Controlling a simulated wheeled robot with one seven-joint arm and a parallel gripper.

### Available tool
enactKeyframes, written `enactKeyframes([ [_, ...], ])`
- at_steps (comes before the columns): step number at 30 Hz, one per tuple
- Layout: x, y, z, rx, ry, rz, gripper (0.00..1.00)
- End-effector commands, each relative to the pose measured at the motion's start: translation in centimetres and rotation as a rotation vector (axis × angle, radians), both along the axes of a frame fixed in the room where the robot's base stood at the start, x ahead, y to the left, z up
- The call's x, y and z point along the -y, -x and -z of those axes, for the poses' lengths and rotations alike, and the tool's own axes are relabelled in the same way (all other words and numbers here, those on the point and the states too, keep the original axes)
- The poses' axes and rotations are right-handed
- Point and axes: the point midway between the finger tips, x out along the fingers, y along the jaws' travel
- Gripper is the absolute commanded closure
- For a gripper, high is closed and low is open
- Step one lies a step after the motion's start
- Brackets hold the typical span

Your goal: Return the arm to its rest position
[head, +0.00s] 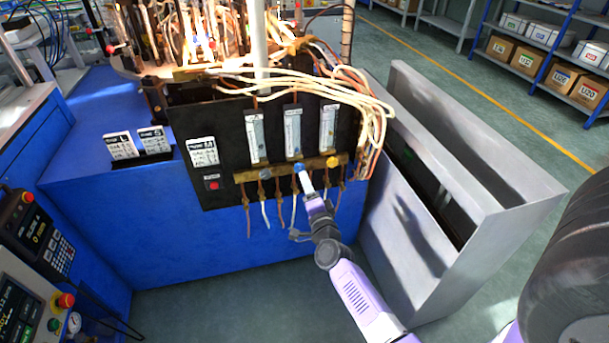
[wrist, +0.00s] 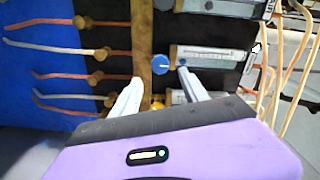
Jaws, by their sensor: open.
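My arm reaches from the lower right of the head view toward a black flowmeter panel (head: 225,160). My gripper (head: 303,178) is at the blue knob (head: 298,167) on the brass manifold below the middle flowmeter (head: 292,132). In the wrist view my gripper (wrist: 160,78) has its two pale fingers spread apart, with nothing held. The blue knob (wrist: 162,64) shows just beyond and between the fingertips. I cannot tell whether a finger touches it.
A yellow knob (head: 333,162) and a grey-blue knob (head: 264,174) sit either side on the brass manifold (head: 282,171). Thin hoses hang below; pale hoses (head: 335,93) loop above. A grey metal bin (head: 450,190) stands close right of my arm. Lit burners (head: 198,45) are above.

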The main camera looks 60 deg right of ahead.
Motion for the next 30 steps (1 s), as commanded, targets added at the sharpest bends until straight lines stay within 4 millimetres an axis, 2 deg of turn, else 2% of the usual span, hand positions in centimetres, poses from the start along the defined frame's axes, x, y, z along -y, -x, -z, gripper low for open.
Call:
enactKeyframes([
  [5, -0.8, 0.6, 0.0, 0.001, -0.001, -0.001, 0.48],
  [25, -0.8, 0.6, 0.0, -0.023, 0.02, -0.003, 0.48],
  [28, -1.0, 0.0, -2.1, -0.065, 0.108, -0.017, 0.48],
  [30, -2.0, 0.0, -4.0, -0.112, 0.2, -0.036, 0.48],
])
